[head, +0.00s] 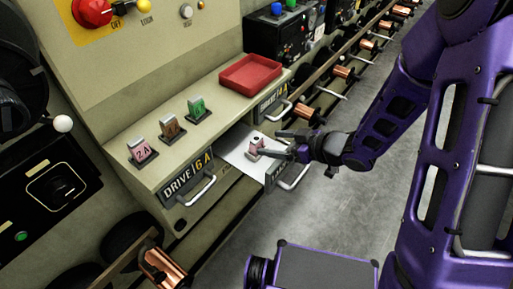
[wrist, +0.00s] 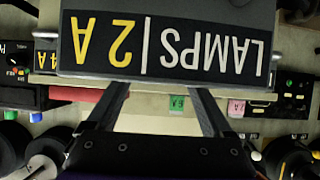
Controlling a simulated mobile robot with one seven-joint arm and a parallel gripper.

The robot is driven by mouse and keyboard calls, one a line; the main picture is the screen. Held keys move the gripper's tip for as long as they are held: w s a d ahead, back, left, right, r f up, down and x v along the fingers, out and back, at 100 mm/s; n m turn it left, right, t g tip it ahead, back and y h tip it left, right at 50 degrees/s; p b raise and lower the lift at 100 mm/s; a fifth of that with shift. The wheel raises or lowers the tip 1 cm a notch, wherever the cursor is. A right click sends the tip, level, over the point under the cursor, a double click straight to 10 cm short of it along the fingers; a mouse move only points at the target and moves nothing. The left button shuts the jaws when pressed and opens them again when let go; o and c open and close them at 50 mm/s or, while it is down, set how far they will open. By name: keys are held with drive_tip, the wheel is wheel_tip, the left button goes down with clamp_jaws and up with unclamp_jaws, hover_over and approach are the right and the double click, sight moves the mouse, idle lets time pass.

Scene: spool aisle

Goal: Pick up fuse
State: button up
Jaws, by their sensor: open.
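A small pale pink fuse (head: 255,145) with a dark mark stands in the open drawer, on its white floor (head: 237,150), in the head view. My gripper (head: 271,143) is open over the drawer, its fingertips close to this fuse. I cannot tell if they touch it. In the wrist view, the open fingers (wrist: 160,95) reach toward a grey front with an upside-down "LAMPS 2 A" label (wrist: 165,42). The fuse is not clearly visible there. Pink (head: 142,150), brown (head: 172,129) and green (head: 198,108) tags stand on the ledge.
A red tray (head: 250,73) sits on the ledge behind the drawer. The "DRIVE 6 A" drawer (head: 188,183) is shut, at left of the open one. Copper spools (head: 304,112) line the aisle's back. The grey floor (head: 300,215) in front is clear.

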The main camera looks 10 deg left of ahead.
sight(260, 140)
drive_tip(key=x, duration=0.3)
drive_tip(key=b+x, duration=0.1)
drive_tip(key=x, duration=0.2)
drive_tip(key=shift+a+r, duration=0.15)
drive_tip(key=shift+a, duration=0.2)
clamp_jaws()
